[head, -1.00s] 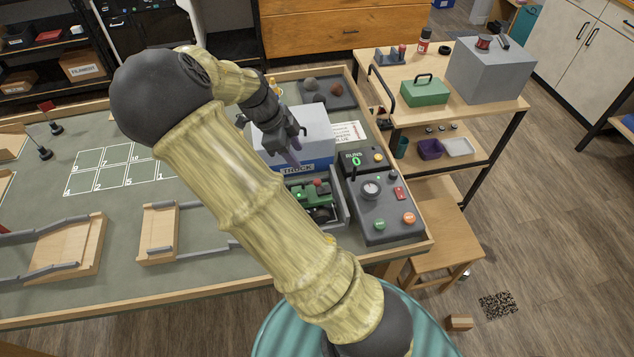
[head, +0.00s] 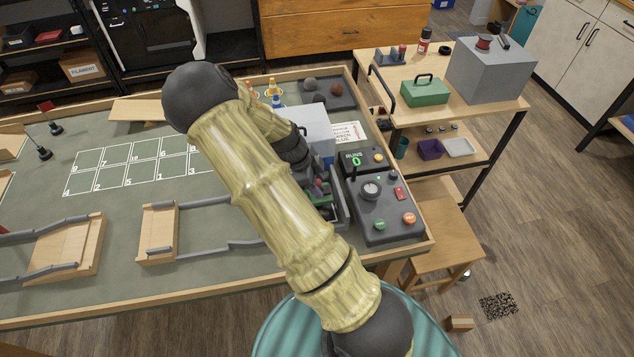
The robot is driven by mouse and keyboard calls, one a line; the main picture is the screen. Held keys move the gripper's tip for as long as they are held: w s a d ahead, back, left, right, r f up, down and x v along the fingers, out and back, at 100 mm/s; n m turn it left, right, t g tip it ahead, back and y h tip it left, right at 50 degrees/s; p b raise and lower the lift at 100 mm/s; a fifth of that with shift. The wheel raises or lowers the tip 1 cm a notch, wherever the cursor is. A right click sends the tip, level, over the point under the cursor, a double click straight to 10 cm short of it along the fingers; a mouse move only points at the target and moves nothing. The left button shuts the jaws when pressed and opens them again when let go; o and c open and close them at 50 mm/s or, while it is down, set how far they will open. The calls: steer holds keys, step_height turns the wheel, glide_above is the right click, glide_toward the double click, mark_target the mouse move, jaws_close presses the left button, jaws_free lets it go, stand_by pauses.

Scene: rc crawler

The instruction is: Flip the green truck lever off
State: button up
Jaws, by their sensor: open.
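The green truck (head: 326,201) sits in a grey cradle (head: 342,208) beside the control box, mostly hidden behind my arm. Only a small green and dark part of it shows, with a bit of red near its top. Its lever cannot be made out. My gripper (head: 312,184) is low at the truck, largely covered by my own forearm. It is open, and I see nothing held in it. Whether its fingers touch the truck or the lever is hidden.
A dark control box (head: 385,208) with knob and buttons stands just right of the cradle. A blue and white box (head: 318,132) is behind my gripper. Small cones (head: 273,90) and rocks (head: 312,85) lie farther back. Wooden ramps (head: 158,235) and a numbered grid (head: 130,168) are at left.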

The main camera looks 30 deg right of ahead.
mark_target(323, 186)
jaws_close()
steer(key=shift+d+r+y, duration=0.1)
steer(key=shift+d+y, duration=0.05)
steer(key=shift+y, duration=0.25)
steer(key=shift+d+t+y+b, duration=0.4)
steer(key=shift+t+y+b, duration=0.1)
steer(key=shift+y+b, duration=0.45)
steer(key=y, duration=0.1)
steer(key=y+b, duration=0.1)
steer(key=d+t+y+b, duration=0.1)
steer(key=shift+s+r, duration=0.1)
steer(key=shift+s, duration=0.15)
steer(key=y, duration=0.2)
steer(key=d+t+y+b, duration=0.1)
steer(key=shift+s+y, duration=0.15)
steer(key=shift+y, duration=0.2)
steer(key=shift+d+y, duration=0.2)
steer(key=shift+y, duration=0.9)
